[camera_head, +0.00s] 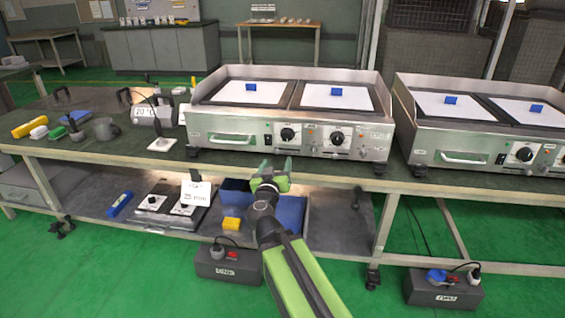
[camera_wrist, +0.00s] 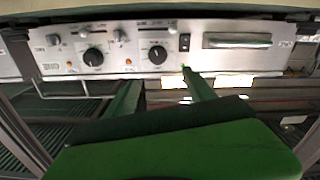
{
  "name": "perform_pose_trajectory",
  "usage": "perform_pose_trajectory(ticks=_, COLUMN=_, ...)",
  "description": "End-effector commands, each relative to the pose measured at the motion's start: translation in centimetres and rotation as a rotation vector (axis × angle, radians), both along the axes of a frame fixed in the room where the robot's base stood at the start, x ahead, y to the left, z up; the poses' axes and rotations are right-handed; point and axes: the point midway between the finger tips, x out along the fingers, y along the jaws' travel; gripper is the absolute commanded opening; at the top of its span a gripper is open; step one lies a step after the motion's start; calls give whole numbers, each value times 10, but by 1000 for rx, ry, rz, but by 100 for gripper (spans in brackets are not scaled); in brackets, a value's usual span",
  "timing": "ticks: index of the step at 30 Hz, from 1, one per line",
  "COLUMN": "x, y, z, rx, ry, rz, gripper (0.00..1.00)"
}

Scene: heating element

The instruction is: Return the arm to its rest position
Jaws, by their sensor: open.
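My arm, green and dark, reaches up from the lower middle of the head view. My gripper (camera_head: 275,168) is open and empty, in front of the workbench's front edge, just below the left griddle (camera_head: 272,137). In the wrist view the two green fingers (camera_wrist: 160,88) stand apart with nothing between them. Beyond them is a steel control panel (camera_wrist: 122,62) with two black knobs, a dark switch and a long handle. I cannot tell the exact gap between the fingertips and the panel.
The workbench (camera_head: 110,150) carries a second griddle (camera_head: 475,125) at right and a mug (camera_head: 105,128) at left. Two dark boxes sit on the green floor, one at left (camera_head: 228,264), one at right (camera_head: 442,288).

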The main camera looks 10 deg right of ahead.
Motion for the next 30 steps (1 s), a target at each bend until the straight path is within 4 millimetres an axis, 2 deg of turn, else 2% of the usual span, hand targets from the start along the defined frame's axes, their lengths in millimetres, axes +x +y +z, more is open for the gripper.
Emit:
perform_pose_trajectory(ticks=8, x=1, y=-12, z=0, rx=0, ry=0, rz=-13, gripper=63)
perform_pose_trajectory(ticks=11, x=1, y=-33, z=0, rx=0, ry=0, rz=-42, gripper=63)
perform_pose_trajectory(ticks=14, x=0, y=-72, z=-7, rx=53, ry=10, rz=-99, gripper=63)
perform_pose_trajectory(ticks=18, x=-19, y=-131, z=-47, rx=235, ry=107, rz=-266, gripper=63)
perform_pose_trajectory(ticks=20, x=-33, y=-151, z=-71, rx=294, ry=190, rz=-343, gripper=63)
perform_pose_trajectory(ticks=21, x=-44, y=-161, z=-90, rx=330, ry=261, rz=-391, gripper=63)
perform_pose_trajectory(ticks=23, x=-63, y=-170, z=-120, rx=384, ry=389, rz=-446, gripper=63)
perform_pose_trajectory(ticks=26, x=-98, y=-164, z=-168, rx=462, ry=648, rz=-476, gripper=63)
perform_pose_trajectory(ticks=27, x=-112, y=-155, z=-185, rx=488, ry=756, rz=-463, gripper=63)
perform_pose_trajectory(ticks=30, x=-146, y=-122, z=-216, rx=531, ry=1021, rz=-369, gripper=63)
